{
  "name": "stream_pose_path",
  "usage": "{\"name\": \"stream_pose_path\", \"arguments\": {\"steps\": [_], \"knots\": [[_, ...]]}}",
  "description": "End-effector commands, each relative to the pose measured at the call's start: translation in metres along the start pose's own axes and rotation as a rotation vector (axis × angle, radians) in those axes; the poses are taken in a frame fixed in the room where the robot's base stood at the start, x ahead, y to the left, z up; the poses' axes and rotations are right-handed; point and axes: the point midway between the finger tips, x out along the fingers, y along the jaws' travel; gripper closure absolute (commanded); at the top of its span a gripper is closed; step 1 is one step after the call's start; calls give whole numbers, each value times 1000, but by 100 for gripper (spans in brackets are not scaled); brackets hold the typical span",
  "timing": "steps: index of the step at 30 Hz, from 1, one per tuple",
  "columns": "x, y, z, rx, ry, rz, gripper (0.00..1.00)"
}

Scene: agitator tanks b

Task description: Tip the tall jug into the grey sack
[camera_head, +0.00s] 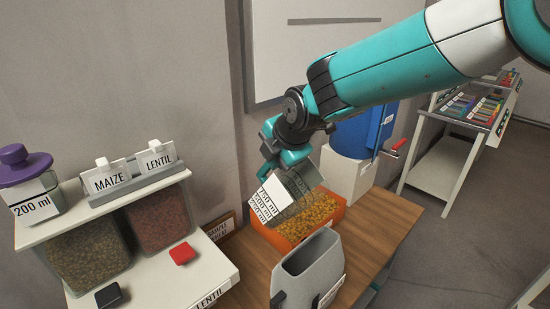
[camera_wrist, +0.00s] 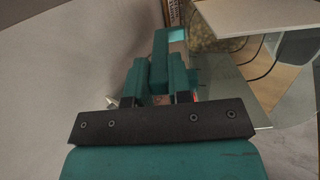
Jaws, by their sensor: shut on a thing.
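The tall jug (camera_head: 286,197) is clear, with a white measuring label reading 750 ml. It hangs tilted from my gripper (camera_head: 284,159), which is shut on it. The jug is over the orange bin's left side in the head view, above and behind the grey sack. The grey sack (camera_head: 308,271) stands upright and open-mouthed on the wooden table, with a label on its right side. I cannot tell whether the jug holds anything.
An orange bin (camera_head: 334,222) of yellow grain sits behind the sack on the wooden table (camera_head: 378,222). A blue drum (camera_head: 362,130) with a red-handled crank stands behind it. A white shelf (camera_head: 154,184) with maize and lentil bins stands left, bearing a purple-lidded jar (camera_head: 33,190).

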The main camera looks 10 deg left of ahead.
Motion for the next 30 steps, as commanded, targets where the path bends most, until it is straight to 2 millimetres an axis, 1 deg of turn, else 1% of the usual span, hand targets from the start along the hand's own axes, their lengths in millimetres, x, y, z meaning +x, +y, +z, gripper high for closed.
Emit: {"name": "stream_pose_path", "arguments": {"steps": [30], "knots": [[-3,-3,1,11,0,92,100]]}}
